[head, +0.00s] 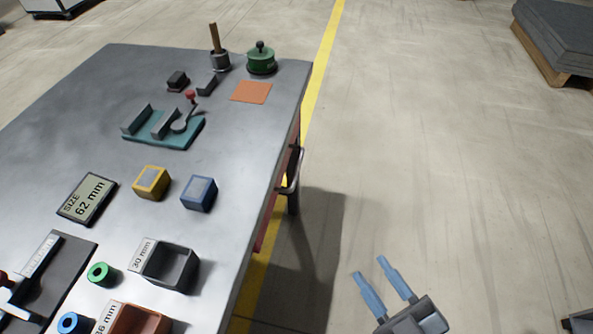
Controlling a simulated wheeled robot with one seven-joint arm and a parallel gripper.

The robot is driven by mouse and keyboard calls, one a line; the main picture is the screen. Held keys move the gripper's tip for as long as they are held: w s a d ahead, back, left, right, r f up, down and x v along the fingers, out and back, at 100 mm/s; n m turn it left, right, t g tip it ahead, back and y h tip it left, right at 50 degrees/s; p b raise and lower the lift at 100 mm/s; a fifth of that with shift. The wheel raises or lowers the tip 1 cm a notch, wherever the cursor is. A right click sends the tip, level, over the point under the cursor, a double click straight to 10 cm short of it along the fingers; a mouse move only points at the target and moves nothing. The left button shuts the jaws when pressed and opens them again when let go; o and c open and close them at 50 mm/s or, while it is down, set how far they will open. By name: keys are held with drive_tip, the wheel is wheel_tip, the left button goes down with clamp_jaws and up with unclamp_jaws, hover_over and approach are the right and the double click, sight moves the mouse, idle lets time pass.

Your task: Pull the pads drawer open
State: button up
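The worktable (235,165) has a reddish front under its right edge, seen at a steep angle. A metal bar handle (296,172) sticks out from that side, and a drawer front (266,224) shows as a thin red strip. No label reading pads is visible, so I cannot tell which drawer holds pads. I see no drawer standing out from the table. My gripper (370,267) has two blue fingers apart with nothing between them. It is over the floor, right of the table and nearer than the handle, clear of it.
On the tabletop are a yellow block (151,182), a blue block (199,193), a size sign (87,198), a teal fixture (163,133), a green-lidded pot (261,60) and a dark open bin (172,268). Floor right of the table is clear, with a stacked pallet (562,40) far right.

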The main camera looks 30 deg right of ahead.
drive_tip(key=w+f+n+t+y, duration=0.1)
drive_tip(key=w+f+n+y, duration=0.45)
drive_tip(key=w, duration=0.65)
drive_tip(key=n+g+y+b, duration=0.1)
drive_tip(key=n+g+y, duration=0.15)
drive_tip(key=n, duration=0.85)
approach(297, 170)
drive_tip(key=w+f, duration=0.1)
drive_tip(key=w, duration=0.1)
drive_tip(key=shift+m+t+y, duration=0.25)
drive_tip(key=shift+t+y, duration=0.15)
drive_tip(key=shift+t, duration=0.05)
drive_tip(key=shift+a+x, duration=0.15)
drive_tip(key=shift+x, duration=1.95)
drive_tip(key=shift+a+x, duration=0.1)
drive_tip(key=shift+x, duration=2)
drive_tip(key=shift+s+f, duration=0.1)
drive_tip(key=shift+f, duration=0.05)
drive_tip(key=shift+c, duration=0.5)
clamp_jaws()
